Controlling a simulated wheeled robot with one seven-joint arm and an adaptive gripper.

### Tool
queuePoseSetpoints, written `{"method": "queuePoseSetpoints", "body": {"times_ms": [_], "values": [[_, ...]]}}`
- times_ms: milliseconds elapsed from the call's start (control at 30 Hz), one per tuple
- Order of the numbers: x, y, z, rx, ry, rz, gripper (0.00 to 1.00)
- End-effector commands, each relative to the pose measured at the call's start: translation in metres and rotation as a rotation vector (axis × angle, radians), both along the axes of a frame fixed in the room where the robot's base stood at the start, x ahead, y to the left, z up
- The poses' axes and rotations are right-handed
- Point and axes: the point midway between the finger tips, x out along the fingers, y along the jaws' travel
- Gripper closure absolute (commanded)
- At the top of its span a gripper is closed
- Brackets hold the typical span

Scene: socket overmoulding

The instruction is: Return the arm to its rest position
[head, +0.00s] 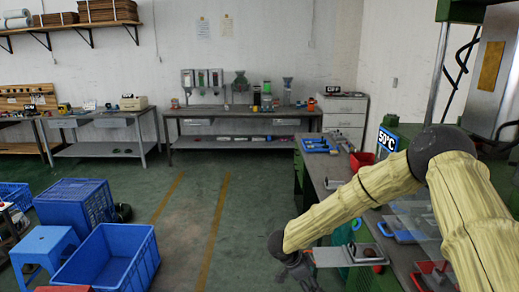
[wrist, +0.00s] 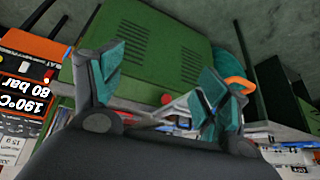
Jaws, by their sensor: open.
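My arm, in a yellow sleeve, reaches in from the right of the head view and bends down toward the lower middle. My gripper (head: 300,272) hangs at its end, low over the floor side of the right-hand workbench. In the wrist view my gripper (wrist: 155,95) shows two teal-padded fingers spread wide apart. Nothing is between the fingers. Behind them is a green box-like machine (wrist: 150,50), apart from the fingers as far as I can tell.
The right-hand workbench (head: 318,178) carries blue trays (head: 318,145), a red bin (head: 361,160) and a 50°C sign (head: 387,139). Blue crates (head: 110,262) and a blue stool (head: 43,243) stand at left. The floor (head: 200,215) between is clear. An orange panel (wrist: 28,75) shows in the wrist view.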

Motion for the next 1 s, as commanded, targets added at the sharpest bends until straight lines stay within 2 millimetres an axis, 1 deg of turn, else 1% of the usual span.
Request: {"method": "queuePoseSetpoints", "body": {"times_ms": [33, 167, 233, 367, 400, 467, 500, 567, 600, 667, 700, 767, 800, 833, 867, 900, 967, 1000], "values": [[-0.006, -0.002, -0.011, -0.015, -0.001, 0.033, 0.25], [-0.024, -0.01, -0.041, -0.055, -0.012, 0.145, 0.25], [-0.038, -0.015, -0.061, -0.075, -0.015, 0.228, 0.25], [-0.074, -0.023, -0.1, -0.095, -0.006, 0.404, 0.25], [-0.086, -0.025, -0.111, -0.095, 0.0, 0.456, 0.25], [-0.106, -0.028, -0.126, -0.092, 0.013, 0.537, 0.25], [-0.121, -0.028, -0.137, -0.083, 0.025, 0.592, 0.25], [-0.143, -0.031, -0.151, -0.07, 0.046, 0.67, 0.25], [-0.16, -0.032, -0.159, -0.057, 0.062, 0.721, 0.25], [-0.186, -0.033, -0.171, -0.033, 0.091, 0.799, 0.25], [-0.205, -0.035, -0.179, -0.016, 0.111, 0.848, 0.25], [-0.234, -0.037, -0.188, 0.016, 0.146, 0.92, 0.25], [-0.254, -0.038, -0.193, 0.04, 0.172, 0.966, 0.25], [-0.27, -0.039, -0.197, 0.06, 0.193, 1.002, 0.25], [-0.286, -0.04, -0.199, 0.08, 0.213, 1.033, 0.25], [-0.308, -0.042, -0.202, 0.109, 0.242, 1.076, 0.25], [-0.34, -0.044, -0.204, 0.153, 0.286, 1.135, 0.25], [-0.36, -0.046, -0.205, 0.182, 0.317, 1.17, 0.25]]}}
